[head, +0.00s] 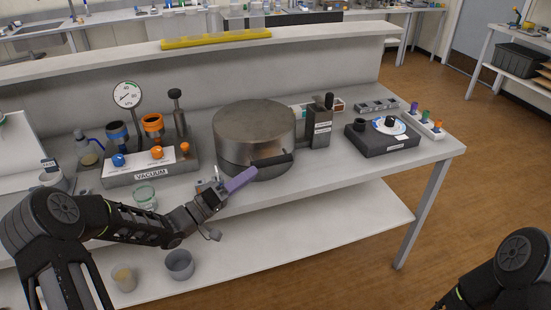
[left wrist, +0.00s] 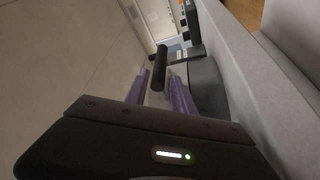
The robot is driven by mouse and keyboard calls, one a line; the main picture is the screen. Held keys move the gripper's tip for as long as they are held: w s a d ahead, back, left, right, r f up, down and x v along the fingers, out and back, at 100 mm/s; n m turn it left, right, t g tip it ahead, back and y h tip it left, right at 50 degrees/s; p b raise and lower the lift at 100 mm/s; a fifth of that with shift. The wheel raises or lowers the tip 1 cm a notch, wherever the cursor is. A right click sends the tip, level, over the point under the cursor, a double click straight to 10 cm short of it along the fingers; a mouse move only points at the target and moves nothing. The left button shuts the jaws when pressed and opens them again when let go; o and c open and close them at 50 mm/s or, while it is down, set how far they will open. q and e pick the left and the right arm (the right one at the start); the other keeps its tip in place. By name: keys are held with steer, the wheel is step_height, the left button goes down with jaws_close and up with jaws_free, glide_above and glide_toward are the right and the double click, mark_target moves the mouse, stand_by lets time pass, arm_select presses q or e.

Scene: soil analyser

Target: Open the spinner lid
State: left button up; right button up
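The spinner is a round grey metal drum (head: 240,155) with a flat lid (head: 254,119), which looks closed. A black bar handle (head: 273,159) sticks out at its front right; it also shows in the left wrist view (left wrist: 158,68). My left gripper (head: 252,173) has purple fingers and is at the near left end of the handle. In the left wrist view the fingers (left wrist: 160,80) are apart, with the handle between their tips and gaps on both sides. Whether a finger touches it, I cannot tell. My right gripper is out of view; only part of that arm shows.
A vacuum station (head: 150,167) with a gauge and knobs stands left of the drum. A grey post device (head: 320,125) stands close to its right, then a black box with a dial (head: 383,139). A green-lidded jar (head: 145,196) is near my left forearm. A raised shelf runs behind.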

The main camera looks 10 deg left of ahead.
mark_target(269, 162)
arm_select(q)
steer(key=shift+p+x, duration=0.85)
steer(key=shift+x, duration=3.05)
jaws_close()
